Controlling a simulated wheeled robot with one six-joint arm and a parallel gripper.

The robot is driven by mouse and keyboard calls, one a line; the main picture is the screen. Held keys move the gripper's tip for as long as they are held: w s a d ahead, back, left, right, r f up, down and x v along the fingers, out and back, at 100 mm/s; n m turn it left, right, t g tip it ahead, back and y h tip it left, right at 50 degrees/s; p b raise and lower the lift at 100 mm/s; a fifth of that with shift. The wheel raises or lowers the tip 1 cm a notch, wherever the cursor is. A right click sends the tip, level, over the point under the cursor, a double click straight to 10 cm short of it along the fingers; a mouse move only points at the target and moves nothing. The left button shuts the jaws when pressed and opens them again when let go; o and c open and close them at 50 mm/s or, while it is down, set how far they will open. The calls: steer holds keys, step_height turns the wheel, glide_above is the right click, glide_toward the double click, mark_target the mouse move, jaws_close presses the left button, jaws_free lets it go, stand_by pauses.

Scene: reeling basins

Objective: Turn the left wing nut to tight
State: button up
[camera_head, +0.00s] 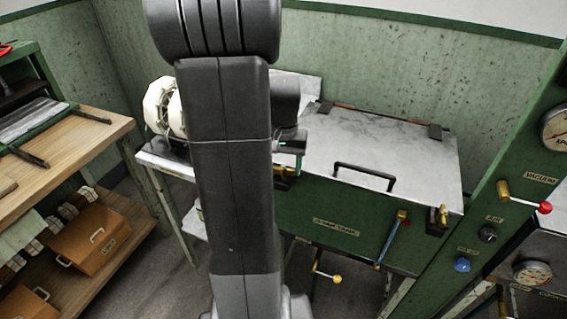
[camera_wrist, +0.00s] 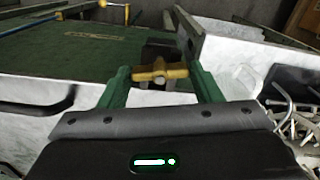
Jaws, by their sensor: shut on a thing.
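The left wing nut (camera_wrist: 160,72) is brass and sits between my fingertips in the wrist view, its wings spread toward both green fingers. My gripper (camera_wrist: 162,80) is shut on it. In the head view, my arm hides much of the gripper, and brass parts show below its end at the tank's left front corner. The green tank (camera_head: 335,222) has a pale metal lid (camera_head: 385,150) with a black handle. Another brass wing nut (camera_head: 442,213) stands at the tank's right front corner. I cannot tell how tight the left one is.
A blue-handled lever (camera_head: 392,243) and a yellow-knobbed lever (camera_head: 336,279) stick out at the tank's front. A gauge panel (camera_head: 500,215) stands at right, a wooden bench (camera_head: 75,150) at left. Loose metal pieces (camera_wrist: 290,118) lie right of my gripper.

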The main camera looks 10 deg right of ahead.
mark_target(284, 167)
steer(key=shift+m, duration=1.1)
steer(key=o, duration=1)
step_height(284, 167, up, 14)
steer(key=shift+f, duration=0.15)
step_height(284, 167, down, 14)
steer(key=shift+r, duration=0.1)
